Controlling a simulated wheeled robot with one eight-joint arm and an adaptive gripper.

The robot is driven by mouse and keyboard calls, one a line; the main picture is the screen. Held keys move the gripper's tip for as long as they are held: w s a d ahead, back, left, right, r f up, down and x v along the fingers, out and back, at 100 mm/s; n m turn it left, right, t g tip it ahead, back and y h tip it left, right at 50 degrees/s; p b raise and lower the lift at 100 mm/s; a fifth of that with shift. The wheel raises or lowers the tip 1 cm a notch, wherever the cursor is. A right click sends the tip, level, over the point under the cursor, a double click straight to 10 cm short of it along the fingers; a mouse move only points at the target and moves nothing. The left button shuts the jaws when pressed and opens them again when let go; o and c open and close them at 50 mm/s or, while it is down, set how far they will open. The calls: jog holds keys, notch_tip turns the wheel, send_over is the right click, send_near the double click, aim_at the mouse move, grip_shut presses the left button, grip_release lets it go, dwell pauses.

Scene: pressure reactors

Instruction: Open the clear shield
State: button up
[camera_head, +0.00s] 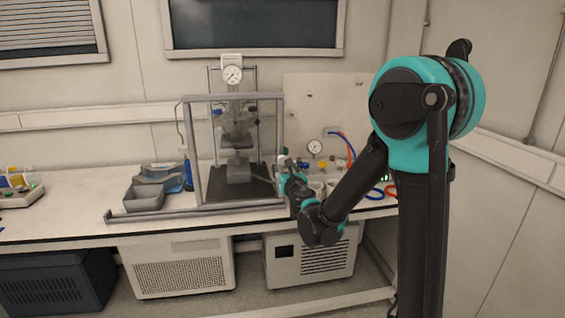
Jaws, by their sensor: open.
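The clear shield (215,130) is a see-through panel in a grey frame, standing upright on the bench in front of the reactor. Its frame has posts at left and right and a top bar. A grey rail (150,214) runs along its foot and extends out to the left. The reactor (238,130) with its gauge on top shows behind the panel. My gripper (284,163) is open at the right post of the shield frame, at about mid-height. It looks small and partly hidden by my wrist, so I cannot tell whether it touches the post.
A gauge (314,147), coloured knobs and red and blue hoses (350,145) stand to the right, behind my arm.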

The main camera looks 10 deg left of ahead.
aim_at(282, 164)
jog(key=x, duration=0.6)
grip_shut()
dwell(0.3)
